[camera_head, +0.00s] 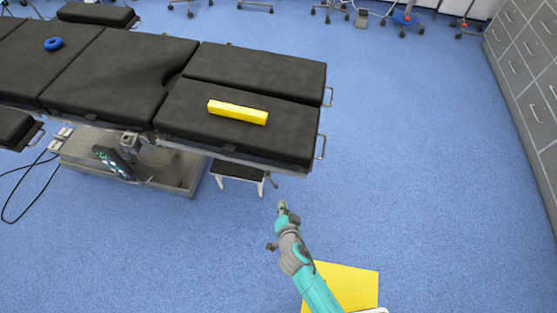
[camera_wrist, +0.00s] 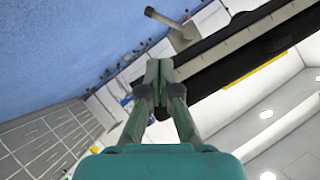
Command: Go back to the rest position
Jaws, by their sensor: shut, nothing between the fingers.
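My gripper (camera_head: 283,206) is at the end of my teal and grey arm, over the blue floor in front of the operating table's right end. It is shut and empty. In the wrist view my gripper (camera_wrist: 159,75) shows with its fingertips together, and the table's edge (camera_wrist: 240,55) runs slanted past it. The operating table (camera_head: 290,75) has black pads. A yellow bar (camera_head: 238,112) lies on its right front pad, apart from my gripper. A blue ring (camera_head: 53,44) lies on the far left pad.
A small step stool (camera_head: 238,174) stands under the table's front edge. Grey drawer cabinets (camera_head: 525,60) line the right side. Wheeled stands (camera_head: 405,20) stand at the back. The blue floor (camera_head: 420,150) between table and cabinets is clear. Cables (camera_head: 22,190) lie at the left.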

